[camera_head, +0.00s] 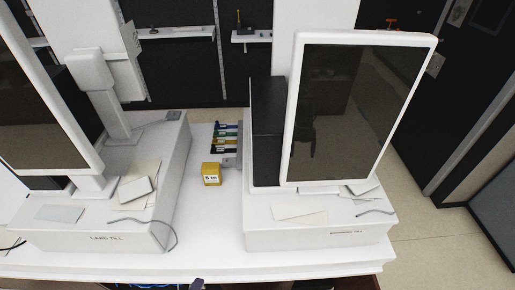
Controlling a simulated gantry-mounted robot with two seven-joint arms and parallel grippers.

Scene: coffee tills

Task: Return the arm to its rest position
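Neither of my grippers can be made out in the head view. A small dark shape (197,284) pokes up at the bottom edge, in front of the counter; too little of it shows to tell what it is. Two white till stands are on the white counter (205,262): the card till (75,240) on the left and a second till (320,238) on the right. Each carries a large white-framed screen, the left one (40,110) cut off by the picture edge and the right one (350,115) whole.
A yellow cube (211,174) marked with small print sits between the tills, in front of a rack of coloured strips (226,138). Loose cards (135,190) and papers (299,214) lie on the stands. Thin cables run near their fronts. Open floor (430,240) is at right.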

